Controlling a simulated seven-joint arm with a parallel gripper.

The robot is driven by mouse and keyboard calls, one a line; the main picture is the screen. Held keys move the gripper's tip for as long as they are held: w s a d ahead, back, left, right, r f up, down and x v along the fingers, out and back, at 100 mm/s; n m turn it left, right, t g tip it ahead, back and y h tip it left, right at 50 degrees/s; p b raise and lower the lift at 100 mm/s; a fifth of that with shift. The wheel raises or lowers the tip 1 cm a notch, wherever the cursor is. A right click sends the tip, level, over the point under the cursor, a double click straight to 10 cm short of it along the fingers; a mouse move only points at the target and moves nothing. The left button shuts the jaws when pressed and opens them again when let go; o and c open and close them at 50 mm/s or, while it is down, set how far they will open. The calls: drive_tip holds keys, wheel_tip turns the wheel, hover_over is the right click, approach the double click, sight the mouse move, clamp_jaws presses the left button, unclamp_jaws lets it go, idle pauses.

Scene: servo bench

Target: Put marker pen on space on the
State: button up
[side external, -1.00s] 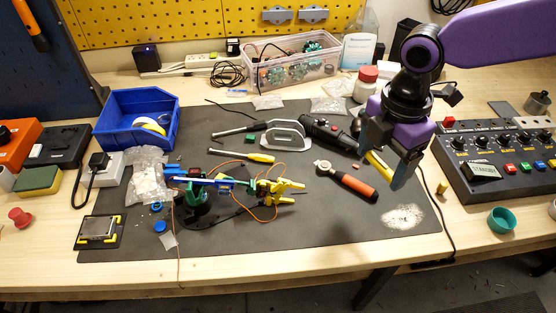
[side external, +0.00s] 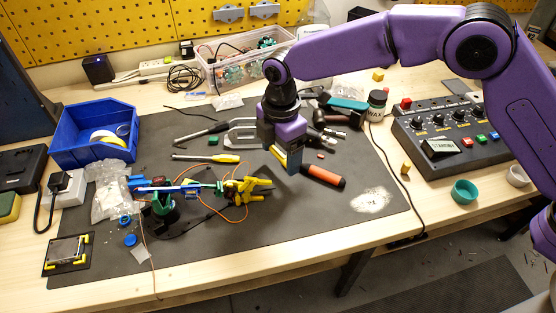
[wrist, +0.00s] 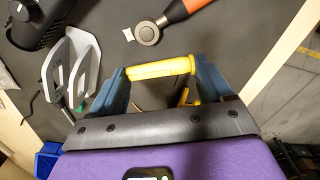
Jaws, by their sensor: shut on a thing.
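My gripper (side external: 285,160) is shut on a yellow cylinder, taken to be the marker pen (side external: 280,155), and holds it over the dark mat (side external: 290,222). In the wrist view the marker pen (wrist: 160,69) lies crosswise between the two blue-grey fingers of my gripper (wrist: 162,72). Its ends are covered by the fingers. How high it is above the mat is hard to tell. The task line does not name the target surface fully.
An orange-handled tool (side external: 322,176) lies just right of my gripper. A grey bracket (wrist: 75,68) stands nearby. A small yellow-clawed robot arm (side external: 245,190) is to the left. A white powder patch (side external: 370,201) marks the mat's right side. The front middle of the mat is clear.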

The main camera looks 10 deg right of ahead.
sight(278, 154)
drive_tip(key=shift+w+a+f, duration=0.15)
drive_tip(key=shift+a+f, duration=0.05)
drive_tip(key=shift+f, duration=1.7)
drive_tip(key=shift+f, duration=0.1)
drive_tip(key=o, duration=0.9)
wheel_tip(278, 154, up, 12)
drive_tip(key=shift+w+r, duration=0.1)
drive_tip(key=shift+r, duration=0.1)
